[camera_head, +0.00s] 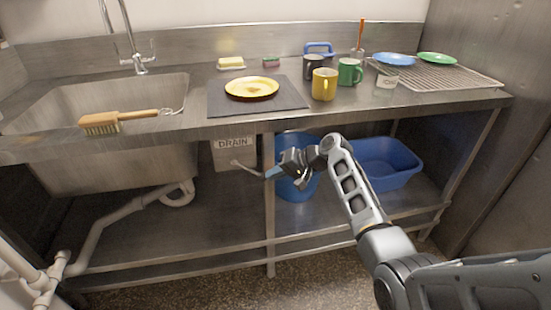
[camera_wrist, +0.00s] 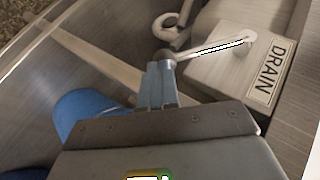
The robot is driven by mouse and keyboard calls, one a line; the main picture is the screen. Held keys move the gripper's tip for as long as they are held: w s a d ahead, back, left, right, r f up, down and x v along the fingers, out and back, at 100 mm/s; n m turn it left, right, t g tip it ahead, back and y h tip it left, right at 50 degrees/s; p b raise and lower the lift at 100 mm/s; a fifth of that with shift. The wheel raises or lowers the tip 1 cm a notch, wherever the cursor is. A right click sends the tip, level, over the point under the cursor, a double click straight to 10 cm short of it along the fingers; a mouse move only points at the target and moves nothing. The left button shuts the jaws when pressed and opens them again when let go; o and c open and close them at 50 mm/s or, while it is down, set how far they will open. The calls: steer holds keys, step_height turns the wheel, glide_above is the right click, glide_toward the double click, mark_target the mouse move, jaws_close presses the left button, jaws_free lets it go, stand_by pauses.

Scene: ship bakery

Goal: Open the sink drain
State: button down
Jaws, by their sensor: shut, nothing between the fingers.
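A grey box with a DRAIN label (camera_head: 234,143) hangs under the counter, right of the sink basin (camera_head: 150,95). A pale lever (camera_head: 247,168) comes out of its front and slants down to the right. In the wrist view the lever (camera_wrist: 212,47) runs from the box (camera_wrist: 225,75) to a round knob (camera_wrist: 166,54) at its free end. My gripper (camera_head: 268,174) is shut and empty, its blue fingertips at the knob. In the wrist view the fingertips (camera_wrist: 158,66) overlap the knob's lower edge; I cannot tell whether they touch it.
A white drain pipe (camera_head: 130,208) runs under the basin. A counter post (camera_head: 269,220) stands just below my gripper. A blue bucket (camera_head: 298,187) and a blue tub (camera_head: 385,165) stand on the lower shelf. A brush (camera_head: 103,123), yellow plate (camera_head: 251,87) and mugs sit on the counter.

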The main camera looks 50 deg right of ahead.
steer(key=shift+m+t+y, duration=0.3)
steer(key=shift+t+y, duration=0.4)
steer(key=shift+y, duration=0.2)
steer(key=shift+w+a+f+b, duration=0.2)
steer(key=shift+a+f+b, duration=0.1)
steer(key=shift+f+b, duration=0.3)
steer(key=shift+w+a+f+b, duration=0.25)
steer(key=shift+a+f+b, duration=0.1)
steer(key=shift+f+b, duration=0.2)
steer(key=shift+w+a+f+b, duration=0.2)
steer(key=shift+a+f+b, duration=0.1)
steer(key=shift+f+b, duration=0.3)
steer(key=shift+a, duration=0.1)
